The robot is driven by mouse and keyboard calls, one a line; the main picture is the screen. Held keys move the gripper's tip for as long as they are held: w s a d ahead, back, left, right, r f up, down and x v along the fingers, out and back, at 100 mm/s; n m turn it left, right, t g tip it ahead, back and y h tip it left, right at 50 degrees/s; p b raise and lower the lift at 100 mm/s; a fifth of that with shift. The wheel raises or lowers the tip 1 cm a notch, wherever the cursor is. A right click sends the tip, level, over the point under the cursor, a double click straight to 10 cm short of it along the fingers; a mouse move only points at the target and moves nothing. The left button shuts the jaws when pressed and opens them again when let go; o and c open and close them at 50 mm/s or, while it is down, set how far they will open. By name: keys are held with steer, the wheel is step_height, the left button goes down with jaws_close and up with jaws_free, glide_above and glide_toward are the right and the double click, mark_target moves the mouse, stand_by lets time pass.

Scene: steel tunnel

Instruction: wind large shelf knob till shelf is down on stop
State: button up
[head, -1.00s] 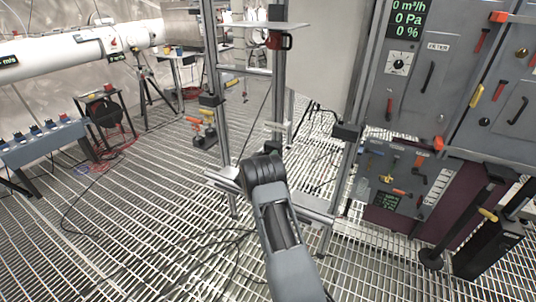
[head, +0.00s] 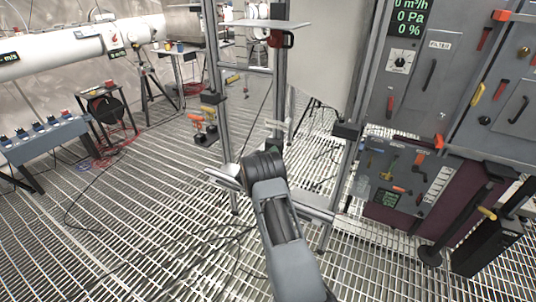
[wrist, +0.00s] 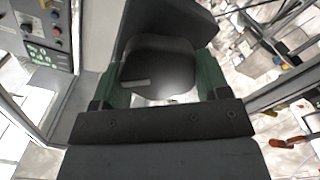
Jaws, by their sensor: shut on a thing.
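A large black knob (wrist: 165,65) with a pale strip on its face fills the middle of the wrist view. My gripper (wrist: 158,92) is shut on it, with a green-sided finger on either side. In the head view my arm's wrist hides both the gripper and the knob, low in the metal post frame (head: 282,90). A thin pale shelf plate (head: 250,23) lies level near the top of that frame. Whether it touches a stop cannot be told.
A grey control panel (head: 420,85) with coloured handles stands at the right. Orange clamps (head: 198,121) hang by the left post. A white pipe (head: 60,57) and small tables are at the left. Cables lie on the grated floor (head: 140,210).

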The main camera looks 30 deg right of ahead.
steer(key=o, duration=0.9)
steer(key=p+v, duration=0.1)
steer(key=v, duration=1.3)
steer(key=shift+d, duration=0.1)
